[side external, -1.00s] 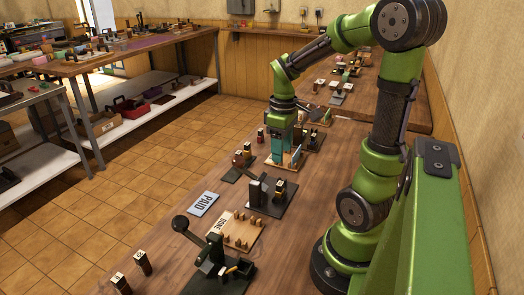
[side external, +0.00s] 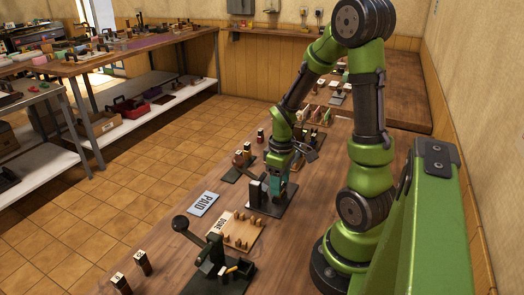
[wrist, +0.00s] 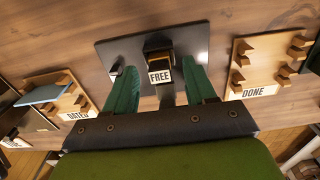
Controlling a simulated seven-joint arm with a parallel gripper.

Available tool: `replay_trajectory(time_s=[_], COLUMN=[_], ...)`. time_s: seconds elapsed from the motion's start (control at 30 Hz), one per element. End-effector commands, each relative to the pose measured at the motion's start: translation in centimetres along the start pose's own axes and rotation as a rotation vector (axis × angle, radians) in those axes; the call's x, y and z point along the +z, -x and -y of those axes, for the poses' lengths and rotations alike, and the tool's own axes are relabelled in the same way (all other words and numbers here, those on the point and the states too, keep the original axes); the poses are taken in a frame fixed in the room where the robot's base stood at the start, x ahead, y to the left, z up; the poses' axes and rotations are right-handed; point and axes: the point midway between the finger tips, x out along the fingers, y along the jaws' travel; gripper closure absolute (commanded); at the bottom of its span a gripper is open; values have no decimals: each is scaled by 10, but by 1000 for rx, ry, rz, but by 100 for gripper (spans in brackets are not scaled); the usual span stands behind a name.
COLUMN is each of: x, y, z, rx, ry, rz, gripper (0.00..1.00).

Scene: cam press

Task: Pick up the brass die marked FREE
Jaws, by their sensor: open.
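The die marked FREE (wrist: 160,76) shows in the wrist view as a small dark block with brass-coloured edges and a white label. It sits at the middle of a dark plate (wrist: 112,52). My gripper (wrist: 159,68) is open, with one teal finger on each side of the die and a visible gap on both sides. In the side view my gripper (side external: 279,190) is low over the same dark plate (side external: 266,209), beside a dark upright block (side external: 256,192). There the gripper hides most of the die.
A wooden rack labelled DONE (wrist: 243,78) lies right of the plate in the wrist view, and one labelled DATED (wrist: 68,98) lies left.

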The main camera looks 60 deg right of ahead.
Motion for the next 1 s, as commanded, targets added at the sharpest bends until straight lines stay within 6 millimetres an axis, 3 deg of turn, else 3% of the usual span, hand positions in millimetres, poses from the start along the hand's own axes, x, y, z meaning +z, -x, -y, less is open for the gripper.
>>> replay_trajectory(time_s=[0.07, 0.43, 0.77, 1.0], x=[0, 0, -1, -2], y=[0, 0, 4, 43], z=[0, 0, -1, -1], rx=[0, 0, 2, 6], ry=[0, 1, 1, 2], rz=[0, 0, -2, -8], gripper=[45, 100, 100, 100])
